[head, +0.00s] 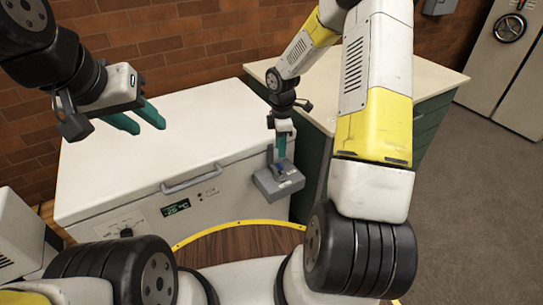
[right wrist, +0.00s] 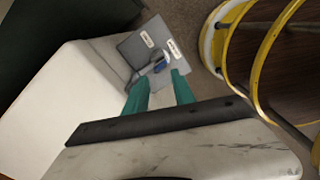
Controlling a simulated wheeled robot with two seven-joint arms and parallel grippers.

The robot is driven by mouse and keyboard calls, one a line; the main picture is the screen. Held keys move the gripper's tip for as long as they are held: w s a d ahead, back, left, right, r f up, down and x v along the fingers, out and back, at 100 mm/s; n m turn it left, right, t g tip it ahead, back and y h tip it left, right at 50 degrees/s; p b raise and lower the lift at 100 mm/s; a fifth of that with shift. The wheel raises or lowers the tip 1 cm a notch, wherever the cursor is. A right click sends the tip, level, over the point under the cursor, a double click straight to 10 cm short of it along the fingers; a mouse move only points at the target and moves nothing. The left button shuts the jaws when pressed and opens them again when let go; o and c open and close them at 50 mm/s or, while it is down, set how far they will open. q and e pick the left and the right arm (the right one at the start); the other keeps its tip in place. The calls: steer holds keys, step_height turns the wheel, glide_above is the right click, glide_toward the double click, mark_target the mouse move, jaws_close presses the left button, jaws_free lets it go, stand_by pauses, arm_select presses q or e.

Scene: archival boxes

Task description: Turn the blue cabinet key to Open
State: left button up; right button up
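The blue cabinet key (right wrist: 160,67) sits in the face of a small grey lock box (right wrist: 138,42), in the right wrist view. In the head view the lock box (head: 268,187) is on the front right corner of a white chest freezer (head: 150,150). Two white labels are on its face; their words are too small to read. My right gripper (right wrist: 160,77) is open, its teal fingers pointing at the box, with the key just beyond and between the tips. Whether a finger touches it I cannot tell. My left gripper (head: 150,127) is open and empty above the freezer lid.
The freezer has a front handle (head: 190,180) and a green display (head: 176,207). A green cabinet with a pale top (head: 425,82) stands to the right. Brick wall is behind; the grey floor at right is clear.

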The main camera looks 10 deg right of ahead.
mark_target(280, 164)
steer(key=m, duration=1.3)
steer(key=shift+f+m, duration=0.25)
steer(key=shift+m, duration=0.25)
steer(key=shift+f, duration=3.65)
steer(key=shift+c, duration=0.2)
jaws_close()
